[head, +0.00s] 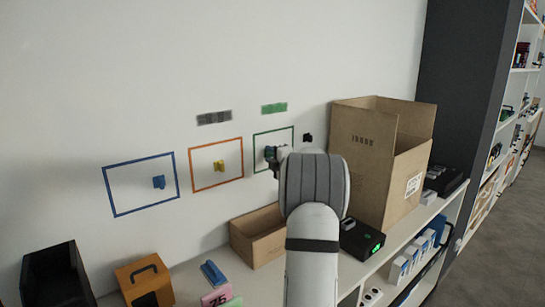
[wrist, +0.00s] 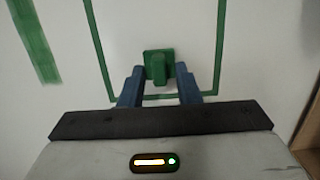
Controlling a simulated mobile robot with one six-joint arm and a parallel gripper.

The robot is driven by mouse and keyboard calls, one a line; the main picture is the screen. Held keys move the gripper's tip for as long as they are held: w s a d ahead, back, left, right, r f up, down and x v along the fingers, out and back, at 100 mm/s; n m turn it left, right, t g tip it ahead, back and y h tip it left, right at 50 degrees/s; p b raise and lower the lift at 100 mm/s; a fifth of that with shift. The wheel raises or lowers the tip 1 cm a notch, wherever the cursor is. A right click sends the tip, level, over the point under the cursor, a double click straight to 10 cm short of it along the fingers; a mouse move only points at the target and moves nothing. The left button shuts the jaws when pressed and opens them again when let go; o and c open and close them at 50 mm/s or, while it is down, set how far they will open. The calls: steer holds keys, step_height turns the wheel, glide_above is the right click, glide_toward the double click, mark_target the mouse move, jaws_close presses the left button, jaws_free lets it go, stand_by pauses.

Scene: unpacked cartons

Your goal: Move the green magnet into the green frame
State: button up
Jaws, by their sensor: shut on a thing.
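The green magnet (wrist: 158,66) is a square plate with a raised grip, seen in the wrist view between my fingertips. My gripper (wrist: 160,84) is shut on its grip. The magnet is inside the outline of the green frame (wrist: 219,50), near its lower edge, at or close to the wall; I cannot tell whether its back touches. In the head view the green frame (head: 254,152) is partly hidden by my arm, and my gripper (head: 272,158) is in front of it. The magnet is mostly hidden there.
A blue frame (head: 107,190) holds a blue magnet (head: 159,182); an orange frame (head: 191,168) holds a yellow magnet (head: 219,166). A black magnet (head: 307,138) is right of the green frame. Below stand an open carton (head: 410,170) and a low box (head: 243,248) on the shelf.

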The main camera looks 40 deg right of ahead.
steer(key=shift+w, duration=0.4)
steer(key=o, duration=1)
steer(key=shift+o, duration=0.6)
steer(key=o, duration=0.5)
steer(key=shift+c, duration=0.2)
steer(key=s+b, duration=0.3)
steer(key=s, duration=0.5)
